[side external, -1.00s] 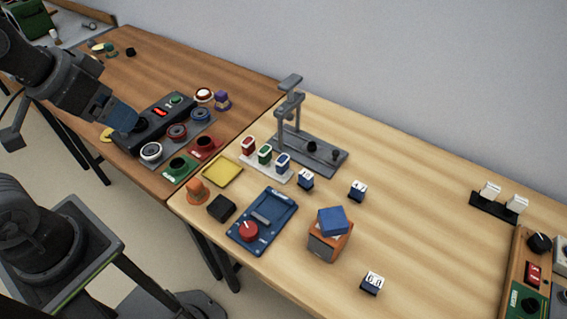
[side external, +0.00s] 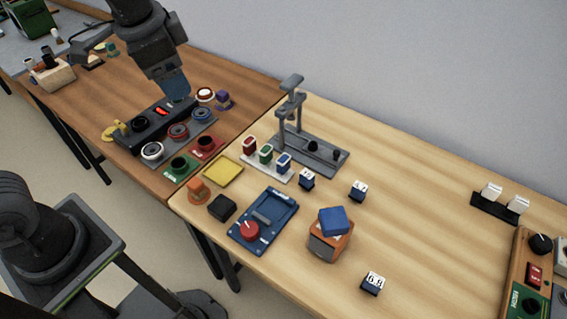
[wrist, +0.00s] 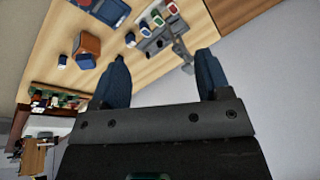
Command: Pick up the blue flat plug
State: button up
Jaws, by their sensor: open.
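A blue piece with a white rim (side external: 284,162) stands at the right end of a white holder (side external: 250,166), beside a green piece (side external: 265,153) and a red piece (side external: 249,144). I cannot tell surely whether it is the blue flat plug. Small blue blocks with white labelled tops also stand on the light table, one (side external: 307,179) near the holder. My gripper (side external: 177,94) is above the right end of a black device on the brown table, apart from these pieces. In the wrist view its two blue fingers (wrist: 162,80) are spread and empty. The holder's pieces show beyond them.
A grey stand (side external: 305,150) rises behind the holder. A blue panel with a red knob (side external: 263,220) and an orange block (side external: 329,246) topped by a blue block (side external: 333,221) are nearer. Black device (side external: 150,128) lies below my gripper. The light table's right middle is mostly clear.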

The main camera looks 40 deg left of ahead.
jog(key=w+d+f+m+g+y, duration=0.1)
jog(key=w+d+f+m, duration=0.1)
jog(key=w, duration=0.2)
jog(key=w+d+f+m+g, duration=0.1)
jog(key=w+d+f+m, duration=0.1)
jog(key=w+d, duration=0.15)
jog(key=m+g+y, duration=0.1)
jog(key=m+y, duration=0.2)
jog(key=m, duration=0.5)
send_near(284, 159)
jog(key=x, duration=1.2)
jog(key=shift+a+f, duration=0.1)
jog(key=shift+f, duration=0.2)
jog(key=shift+c, duration=0.2)
jog(key=c, duration=1)
jog(key=shift+o, duration=0.2)
jog(key=shift+r, duration=0.15)
